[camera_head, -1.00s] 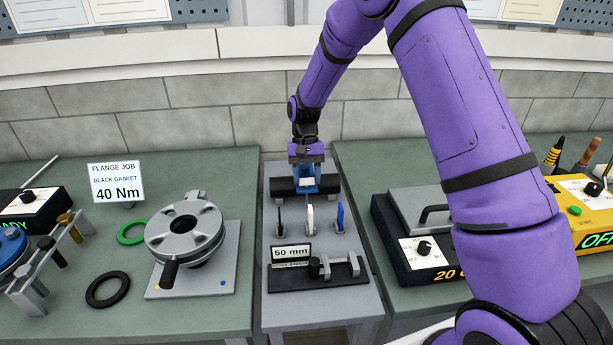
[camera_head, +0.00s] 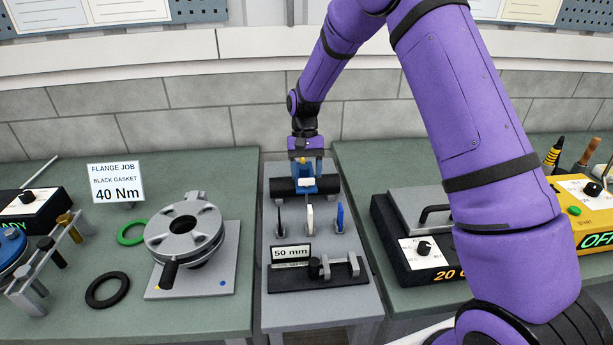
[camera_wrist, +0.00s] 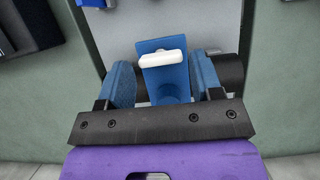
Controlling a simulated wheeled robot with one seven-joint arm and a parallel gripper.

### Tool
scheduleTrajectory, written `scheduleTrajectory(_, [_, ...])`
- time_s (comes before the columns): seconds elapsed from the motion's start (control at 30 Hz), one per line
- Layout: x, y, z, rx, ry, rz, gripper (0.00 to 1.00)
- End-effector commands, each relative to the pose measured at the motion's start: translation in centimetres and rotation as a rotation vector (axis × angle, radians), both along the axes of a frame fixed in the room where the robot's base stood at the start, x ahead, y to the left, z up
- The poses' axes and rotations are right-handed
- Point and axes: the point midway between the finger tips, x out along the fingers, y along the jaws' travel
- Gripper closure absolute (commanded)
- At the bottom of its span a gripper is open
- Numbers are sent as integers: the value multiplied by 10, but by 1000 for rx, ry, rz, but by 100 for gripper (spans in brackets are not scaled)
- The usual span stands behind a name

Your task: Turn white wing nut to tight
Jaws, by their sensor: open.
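The white wing nut (camera_head: 306,183) sits on a blue block (camera_head: 304,190) across the black cylinder (camera_head: 284,188) at the back of the grey middle stand. In the wrist view the wing nut (camera_wrist: 162,59) is a white bar lying crosswise, slightly tilted, on the blue block (camera_wrist: 168,84). My gripper (camera_wrist: 163,82) has its two blue fingers apart, one on each side of the block, with nothing clamped between them. In the head view my gripper (camera_head: 305,178) points down over the block. How far the fingertips are from the wing nut in depth is hard to tell.
In front of the cylinder stand a white upright piece (camera_head: 310,219), a blue one (camera_head: 340,217) and a dark one. A "50 mm" sign (camera_head: 291,253) and a black fixture (camera_head: 318,274) are nearer. A grey flange (camera_head: 186,232) is left; a black-and-grey box (camera_head: 423,247) is right.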

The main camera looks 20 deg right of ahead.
Motion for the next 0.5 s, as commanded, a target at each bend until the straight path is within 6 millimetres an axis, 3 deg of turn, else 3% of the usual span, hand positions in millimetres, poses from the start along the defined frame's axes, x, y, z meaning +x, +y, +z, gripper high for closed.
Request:
scheduleTrajectory(0.3, [23,-5,56,0,-3,0,40])
scheduleTrajectory(0.5, [31,-7,77,0,0,0,40])
